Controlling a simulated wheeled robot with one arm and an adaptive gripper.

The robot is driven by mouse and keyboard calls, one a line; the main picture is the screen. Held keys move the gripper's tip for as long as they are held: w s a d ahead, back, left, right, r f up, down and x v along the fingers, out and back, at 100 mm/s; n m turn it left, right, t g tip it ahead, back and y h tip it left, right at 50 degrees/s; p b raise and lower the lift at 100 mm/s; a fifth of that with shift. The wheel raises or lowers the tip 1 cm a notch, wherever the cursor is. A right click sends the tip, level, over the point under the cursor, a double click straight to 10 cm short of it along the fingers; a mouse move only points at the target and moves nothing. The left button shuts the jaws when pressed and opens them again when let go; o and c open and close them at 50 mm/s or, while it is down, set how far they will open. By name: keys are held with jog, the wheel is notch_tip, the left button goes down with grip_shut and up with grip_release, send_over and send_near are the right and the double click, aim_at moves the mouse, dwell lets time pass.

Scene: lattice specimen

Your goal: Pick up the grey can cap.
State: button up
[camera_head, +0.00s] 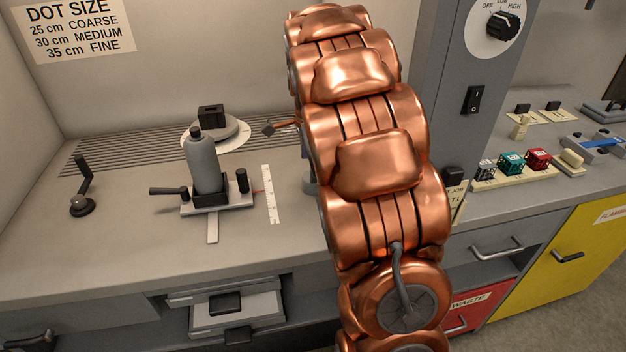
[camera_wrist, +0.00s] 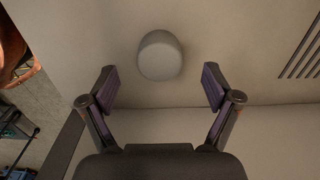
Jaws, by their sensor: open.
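The grey can cap (camera_wrist: 160,56) shows in the wrist view as a smooth, rounded grey piece on the pale bench top. It lies ahead of my gripper (camera_wrist: 160,86), centred between the two fingers and a little beyond their tips. The fingers are spread wide, with nothing between them, and I see no contact with the cap. A grey spray can (camera_head: 203,163) with a dark top stands upright in a small fixture on the bench, left of my arm.
The fixture (camera_head: 244,197) has black knobs, with a white ruler (camera_head: 270,194) to its right. A round plate with a black block (camera_head: 211,117) stands behind the can. A grey column (camera_head: 468,75) rises right of my arm. The front left bench (camera_head: 120,245) is clear.

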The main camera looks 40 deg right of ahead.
jog(key=shift+d+f+p, duration=0.2)
jog(key=shift+f+p, duration=0.25)
jog(key=shift+f, duration=1.9)
jog(key=shift+c, duration=0.4)
jog(key=shift+s, duration=0.1)
jog(key=c, duration=0.8)
